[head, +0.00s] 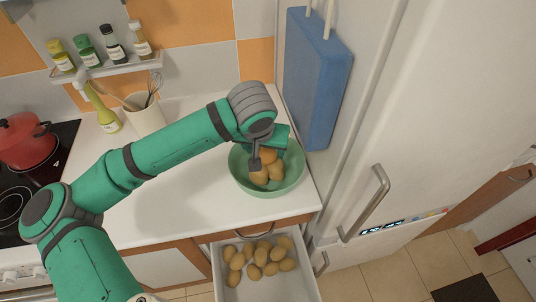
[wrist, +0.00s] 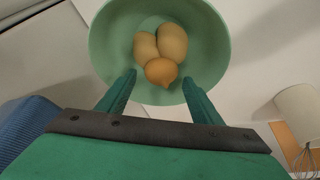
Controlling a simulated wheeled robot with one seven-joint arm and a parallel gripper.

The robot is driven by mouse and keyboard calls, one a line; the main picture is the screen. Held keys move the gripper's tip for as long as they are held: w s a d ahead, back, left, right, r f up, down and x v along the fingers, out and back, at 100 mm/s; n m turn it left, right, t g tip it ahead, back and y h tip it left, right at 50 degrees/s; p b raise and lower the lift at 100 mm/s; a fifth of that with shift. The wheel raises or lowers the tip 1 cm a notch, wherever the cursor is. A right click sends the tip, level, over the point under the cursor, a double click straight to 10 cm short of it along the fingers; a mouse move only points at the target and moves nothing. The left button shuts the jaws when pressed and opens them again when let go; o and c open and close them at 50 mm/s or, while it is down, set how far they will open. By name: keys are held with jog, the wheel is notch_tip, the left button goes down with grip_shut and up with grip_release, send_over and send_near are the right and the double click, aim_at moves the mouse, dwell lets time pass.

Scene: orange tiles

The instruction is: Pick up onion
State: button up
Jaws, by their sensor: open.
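The onion (wrist: 161,71) is orange-brown with a small pointed tip. It lies in a green bowl (wrist: 105,45) against two paler potatoes (wrist: 173,42). In the head view the onion (head: 268,156) shows partly behind my gripper, and the bowl (head: 240,181) stands on the white counter near its right end. My gripper (wrist: 158,79) is open and empty, pointing down over the bowl. In the wrist view its two fingers are spread on either side of the onion, with gaps on both sides. How far the fingertips are above the onion is hard to tell.
An open drawer (head: 217,262) below the counter holds several potatoes (head: 263,255). A fridge (head: 420,110) and a blue board (head: 315,80) stand close on the right. A utensil cup (head: 146,116), bottle (head: 103,110) and red pot (head: 25,142) are to the left.

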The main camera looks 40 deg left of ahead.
aim_at(266, 155)
jog(key=x, duration=0.5)
jog(key=shift+w, duration=0.3)
jog(key=shift+w+a+f, duration=0.1)
jog(key=shift+a+f, duration=0.05)
jog(key=shift+f, duration=0.45)
jog(key=c, duration=0.9)
